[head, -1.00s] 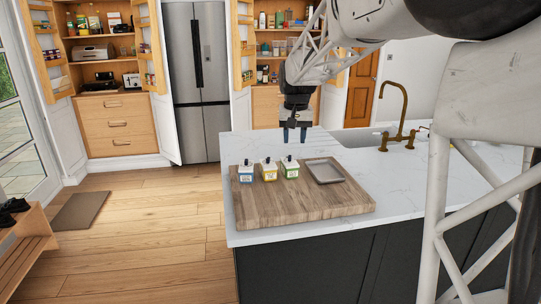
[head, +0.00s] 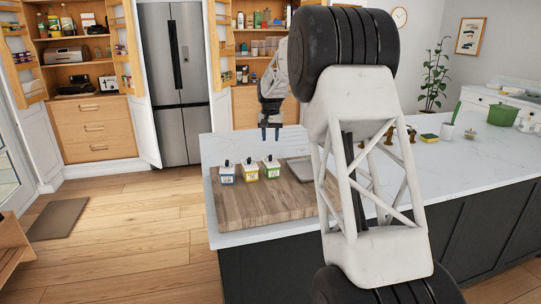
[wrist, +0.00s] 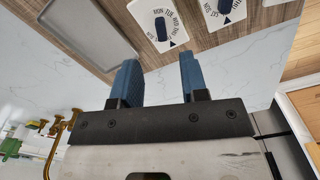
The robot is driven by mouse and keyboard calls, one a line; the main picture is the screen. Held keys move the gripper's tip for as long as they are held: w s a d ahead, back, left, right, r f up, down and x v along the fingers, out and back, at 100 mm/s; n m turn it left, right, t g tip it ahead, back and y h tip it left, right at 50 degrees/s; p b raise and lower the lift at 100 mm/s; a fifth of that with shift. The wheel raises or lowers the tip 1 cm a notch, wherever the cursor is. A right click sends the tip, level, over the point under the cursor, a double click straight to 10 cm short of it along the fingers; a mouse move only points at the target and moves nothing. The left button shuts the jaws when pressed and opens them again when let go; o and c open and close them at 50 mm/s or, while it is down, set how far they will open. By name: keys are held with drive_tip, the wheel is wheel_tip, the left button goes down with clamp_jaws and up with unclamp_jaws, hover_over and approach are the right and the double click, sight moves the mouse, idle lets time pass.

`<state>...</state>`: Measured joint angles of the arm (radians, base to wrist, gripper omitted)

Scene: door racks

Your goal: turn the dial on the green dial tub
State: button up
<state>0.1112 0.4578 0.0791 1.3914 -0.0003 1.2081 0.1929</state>
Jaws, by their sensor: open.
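The green dial tub (head: 271,171) stands upright at the right end of a row of three tubs on the wooden board (head: 250,208). It has a white top with a dark dial. In the wrist view the tub nearest the tray, which I take as the green one (wrist: 174,38), shows lettering, a dark blue dial and a black triangle mark. My gripper (head: 271,135) is open and empty, pointing down, above and apart from the tub. Its two blue fingers (wrist: 160,60) show in the wrist view, with the tub beyond their tips.
A yellow tub (head: 250,172) stands just left of the green one, and a blue tub (head: 227,174) further left. A grey tray (head: 300,170) lies to the right on the board, partly behind my arm. The white counter (head: 240,148) is clear behind the board.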

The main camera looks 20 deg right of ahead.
sight(270, 158)
drive_tip(key=shift+w+d+f, duration=0.25)
drive_tip(key=shift+w+f, duration=0.25)
drive_tip(key=shift+w, duration=0.3)
drive_tip(key=shift+f, duration=0.1)
drive_tip(key=shift+f, duration=3.85)
clamp_jaws()
